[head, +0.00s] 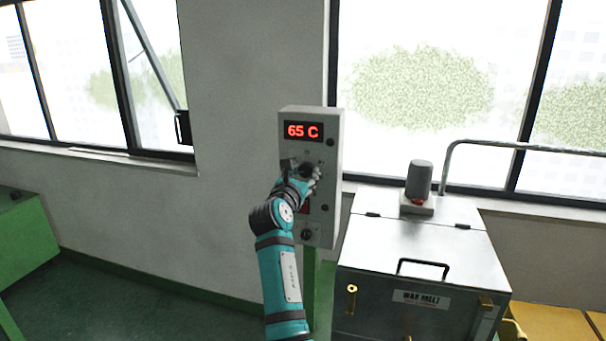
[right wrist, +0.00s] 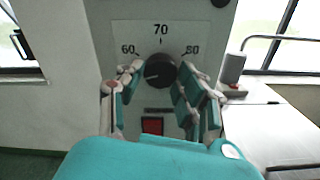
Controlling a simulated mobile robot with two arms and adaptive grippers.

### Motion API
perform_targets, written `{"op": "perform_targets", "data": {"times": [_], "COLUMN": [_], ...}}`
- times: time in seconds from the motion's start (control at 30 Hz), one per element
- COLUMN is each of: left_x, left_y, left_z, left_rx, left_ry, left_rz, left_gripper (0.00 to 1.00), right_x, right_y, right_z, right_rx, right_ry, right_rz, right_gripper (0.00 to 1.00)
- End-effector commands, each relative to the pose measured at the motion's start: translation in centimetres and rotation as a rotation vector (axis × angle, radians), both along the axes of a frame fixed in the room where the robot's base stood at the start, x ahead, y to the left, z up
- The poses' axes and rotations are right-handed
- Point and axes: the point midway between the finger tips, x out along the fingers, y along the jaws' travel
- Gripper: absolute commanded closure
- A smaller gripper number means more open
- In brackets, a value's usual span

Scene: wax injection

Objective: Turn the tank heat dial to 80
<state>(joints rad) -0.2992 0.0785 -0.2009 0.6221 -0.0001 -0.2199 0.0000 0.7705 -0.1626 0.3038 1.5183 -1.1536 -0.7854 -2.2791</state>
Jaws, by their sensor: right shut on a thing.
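The grey control box (head: 312,225) stands on a green post and its red display (head: 303,131) reads 65 C. The black heat dial (right wrist: 160,67) is in the upper middle of the right wrist view, under a scale marked 60, 70 and 80. A pale mark on the dial points to the left, though its exact reading is hard to tell. My right gripper (head: 304,178) is at the box front, and its fingers are closed on both sides of the dial. In the head view the gripper partly hides the dial. My left gripper is not in view.
A red square (right wrist: 152,125) sits below the dial, and a second small knob (head: 306,234) is low on the box. The metal wax melt tank (head: 420,250) stands close on the right, with a dark cylinder (head: 420,178) on top. Wall and windows are behind.

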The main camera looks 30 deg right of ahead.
Motion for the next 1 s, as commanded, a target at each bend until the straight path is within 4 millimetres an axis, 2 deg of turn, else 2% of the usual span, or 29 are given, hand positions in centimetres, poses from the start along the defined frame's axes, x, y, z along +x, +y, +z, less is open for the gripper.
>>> {"op": "perform_targets", "data": {"times": [0.47, 1.0], "left_x": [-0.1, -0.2], "left_y": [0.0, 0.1], "left_z": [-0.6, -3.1], "left_rx": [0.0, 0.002], "left_ry": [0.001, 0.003], "left_rz": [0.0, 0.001], "left_gripper": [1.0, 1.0], "right_x": [0.0, 0.1], "right_y": [0.0, 0.0], "right_z": [-0.1, -0.2], "right_rx": [0.293, 0.627], "right_ry": [-0.345, -0.736], "right_rz": [0.0, 0.0], "right_gripper": [0.96, 0.96]}}
